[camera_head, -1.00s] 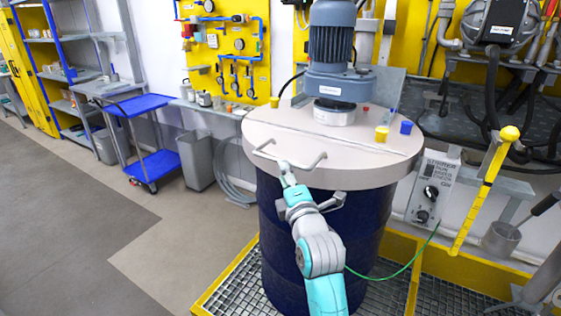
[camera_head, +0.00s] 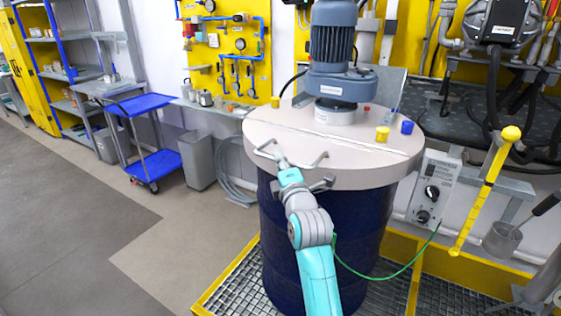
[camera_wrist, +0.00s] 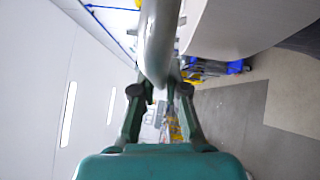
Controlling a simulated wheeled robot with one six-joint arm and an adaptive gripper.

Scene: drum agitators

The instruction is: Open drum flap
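The blue drum (camera_head: 285,240) has a pale round lid (camera_head: 365,160) with a seam across it. The front part of the lid is the flap (camera_head: 300,147), lying flat and closed. A grey bar handle (camera_head: 318,160) stands at its front edge. My gripper (camera_head: 281,160) is at the left half of this handle, reaching from the front. In the wrist view, the handle bar (camera_wrist: 158,40) comes down between my two fingers (camera_wrist: 160,92). The bar hides part of the fingertips, so I cannot tell whether they press on it.
A grey motor (camera_head: 333,50) stands on the rear of the lid, with small yellow (camera_head: 382,133) and blue cups (camera_head: 407,127) beside it. A control box (camera_head: 433,190) and yellow lever (camera_head: 485,190) are at the right. Open floor (camera_head: 80,210) lies left.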

